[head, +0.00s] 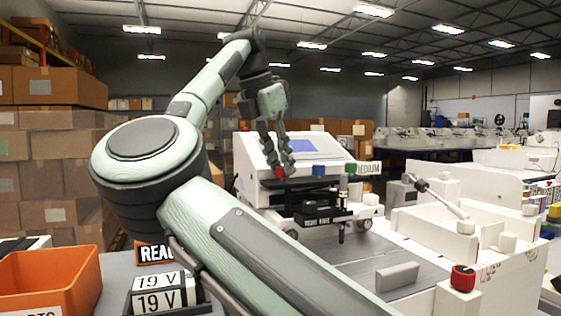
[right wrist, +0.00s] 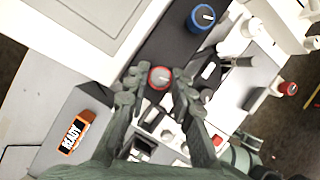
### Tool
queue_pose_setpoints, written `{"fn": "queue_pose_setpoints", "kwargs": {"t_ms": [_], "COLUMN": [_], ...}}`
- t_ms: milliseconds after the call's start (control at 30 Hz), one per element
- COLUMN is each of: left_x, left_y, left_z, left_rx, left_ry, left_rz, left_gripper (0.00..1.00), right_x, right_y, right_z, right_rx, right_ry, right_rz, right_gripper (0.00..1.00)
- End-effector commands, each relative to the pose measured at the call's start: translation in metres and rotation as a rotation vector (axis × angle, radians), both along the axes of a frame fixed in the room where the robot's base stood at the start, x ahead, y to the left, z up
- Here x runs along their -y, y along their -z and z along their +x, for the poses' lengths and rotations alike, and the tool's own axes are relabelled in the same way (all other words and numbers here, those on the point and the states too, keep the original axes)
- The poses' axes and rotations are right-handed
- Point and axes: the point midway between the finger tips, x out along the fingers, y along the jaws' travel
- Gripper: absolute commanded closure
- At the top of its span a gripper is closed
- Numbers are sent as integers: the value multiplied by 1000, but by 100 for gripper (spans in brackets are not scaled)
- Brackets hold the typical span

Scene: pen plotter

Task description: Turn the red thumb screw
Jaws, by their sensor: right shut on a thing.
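The red thumb screw (head: 280,172) is a small red round knob on the front of the white plotter (head: 262,154), left of a blue knob (head: 348,167). In the right wrist view the red thumb screw (right wrist: 158,78) has a pale mark on its top. My right gripper (head: 278,160) reaches down to it from above. In the right wrist view the two fingertips of my right gripper (right wrist: 157,82) are on either side of the red thumb screw, shut on it. The fingers partly hide it in the head view. My left gripper is not in view.
A second red knob (head: 463,278) tops a white post at the front right. A white walled tray (head: 430,228) lies right of the plotter. An orange bin (head: 50,282) and a dark READY sign (head: 154,252) stand at left. My right arm crosses the foreground.

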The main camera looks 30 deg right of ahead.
Motion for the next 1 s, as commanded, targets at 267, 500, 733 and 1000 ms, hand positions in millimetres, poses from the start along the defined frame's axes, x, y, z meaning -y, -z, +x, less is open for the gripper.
{"fn": "queue_pose_setpoints", "kwargs": {"t_ms": [267, 500, 733, 1000], "left_x": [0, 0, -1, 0], "left_y": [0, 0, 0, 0], "left_z": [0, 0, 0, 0], "left_rx": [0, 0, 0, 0], "left_ry": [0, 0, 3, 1], "left_rz": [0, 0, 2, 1], "left_gripper": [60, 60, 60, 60], "right_x": [0, 0, -1, -18], "right_y": [-1, 0, -4, -47], "right_z": [0, 0, 0, -3], "right_rx": [2, 0, 1, 3], "right_ry": [-2, -2, -3, -3], "right_rz": [-1, -1, -1, -2], "right_gripper": [71, 56, 56, 56]}}
